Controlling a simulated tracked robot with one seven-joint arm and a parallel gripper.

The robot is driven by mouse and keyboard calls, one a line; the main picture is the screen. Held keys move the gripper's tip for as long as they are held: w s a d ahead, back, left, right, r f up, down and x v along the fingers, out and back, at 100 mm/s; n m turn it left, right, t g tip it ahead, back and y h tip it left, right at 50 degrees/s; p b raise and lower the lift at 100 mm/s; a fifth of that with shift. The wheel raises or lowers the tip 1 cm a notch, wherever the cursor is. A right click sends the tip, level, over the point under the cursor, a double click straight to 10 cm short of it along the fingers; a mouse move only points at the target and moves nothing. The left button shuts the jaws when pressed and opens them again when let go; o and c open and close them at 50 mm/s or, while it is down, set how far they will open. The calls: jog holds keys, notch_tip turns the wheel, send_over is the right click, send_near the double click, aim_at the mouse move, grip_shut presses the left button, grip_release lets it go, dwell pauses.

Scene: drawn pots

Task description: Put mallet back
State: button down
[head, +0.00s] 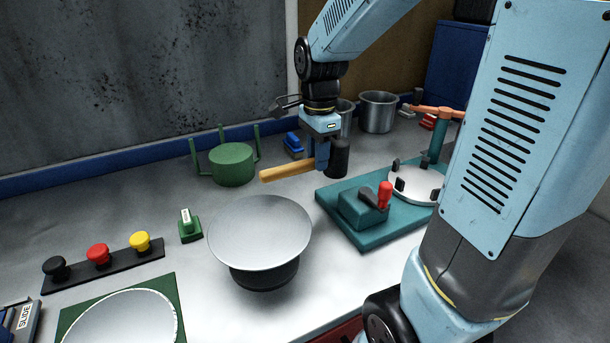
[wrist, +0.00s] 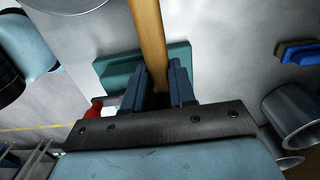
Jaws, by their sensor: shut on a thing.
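The mallet has a light wooden handle (head: 287,170) and a dark cylindrical head (head: 339,158). My gripper (head: 321,166) is shut on the handle close to the head and holds the mallet in the air, lying roughly level, above the worktop. In the wrist view the handle (wrist: 149,35) runs up the picture from between the fingers of my gripper (wrist: 165,85); the head is hidden there. In the head view the mallet is behind the round grey disc and to the left of the teal fixture. I cannot tell which spot is the mallet's place.
A grey disc on a dark base (head: 260,232) stands in front. The teal fixture (head: 338,213) with a red-handled lever is at right. Buttons (head: 98,254) are at left.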

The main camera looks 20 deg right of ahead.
jog(key=shift+w+a+f, duration=0.1)
jog(key=shift+w+f, duration=1.15)
jog(key=shift+w, duration=0.25)
jog(key=shift+w+a+f, duration=0.1)
jog(key=shift+w+f, duration=1.2)
jog(key=shift+w, duration=0.15)
jog(key=shift+w+a+f, duration=0.1)
jog(key=shift+w+f, duration=1.15)
jog(key=shift+w, duration=0.25)
jog(key=shift+w+f, duration=0.1)
jog(key=shift+f, duration=1.5)
jog(key=c, duration=0.9)
grip_release()
jog(key=shift+f, duration=0.1)
jog(key=shift+c, duration=0.2)
